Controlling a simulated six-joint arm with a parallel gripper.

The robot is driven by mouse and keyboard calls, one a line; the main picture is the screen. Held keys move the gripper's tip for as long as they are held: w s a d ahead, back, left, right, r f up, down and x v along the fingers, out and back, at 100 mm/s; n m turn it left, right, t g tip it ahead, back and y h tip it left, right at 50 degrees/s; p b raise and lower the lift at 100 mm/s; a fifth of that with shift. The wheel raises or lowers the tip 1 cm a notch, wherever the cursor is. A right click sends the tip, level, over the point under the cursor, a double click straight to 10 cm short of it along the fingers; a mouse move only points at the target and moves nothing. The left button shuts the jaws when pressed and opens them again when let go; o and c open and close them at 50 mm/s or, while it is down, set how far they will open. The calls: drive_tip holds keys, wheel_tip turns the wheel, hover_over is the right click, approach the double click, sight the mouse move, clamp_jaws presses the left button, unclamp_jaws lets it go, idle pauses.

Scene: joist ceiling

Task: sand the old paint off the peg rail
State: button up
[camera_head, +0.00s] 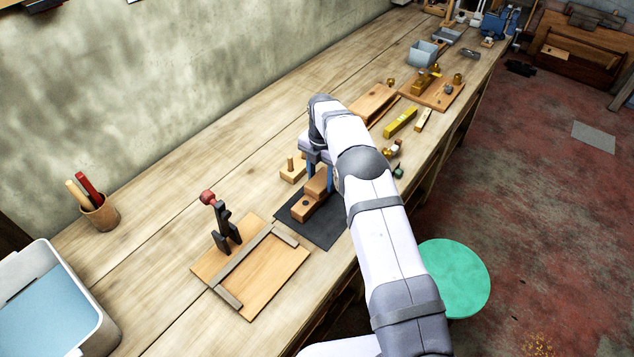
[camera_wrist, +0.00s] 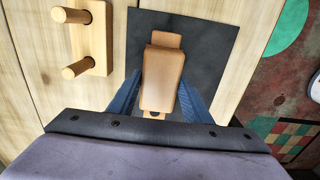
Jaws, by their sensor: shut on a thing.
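My gripper (camera_wrist: 160,88) is pointed down with its blue fingers on either side of a smooth orange-brown block (camera_wrist: 163,72), shut on it. In the head view the block (camera_head: 317,183) sits above a longer wooden piece (camera_head: 303,208) with a dark hole, on a black mat (camera_head: 325,228). The wrist view also shows this piece (camera_wrist: 166,39) under the block; whether they touch I cannot tell. A pale wooden piece with two pegs (camera_wrist: 86,38), resembling a peg rail, lies left of the mat, and is partly hidden by my arm in the head view (camera_head: 292,172). No paint shows on it.
A wooden board (camera_head: 270,272) with grey strips and a dark clamp (camera_head: 223,228) with a red knob stand in front of the mat. A pencil cup (camera_head: 102,213) and white bin (camera_head: 50,300) are left. A yellow level (camera_head: 400,122) lies beyond. A green stool (camera_head: 458,278) is right.

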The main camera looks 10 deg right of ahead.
drive_tip(key=shift+w+d, duration=0.3)
drive_tip(key=shift+d, duration=0.05)
drive_tip(key=shift+r, duration=0.15)
drive_tip(key=shift+s+a+f, duration=0.15)
drive_tip(key=shift+f, duration=0.05)
drive_tip(key=shift+s+a+p, duration=0.45)
drive_tip(key=shift+s+a, duration=1.9)
drive_tip(key=shift+s, duration=0.05)
wheel_tip(320, 180, up, 8)
drive_tip(key=p, duration=0.4)
drive_tip(key=shift+r, duration=0.15)
drive_tip(key=shift+w, duration=0.1)
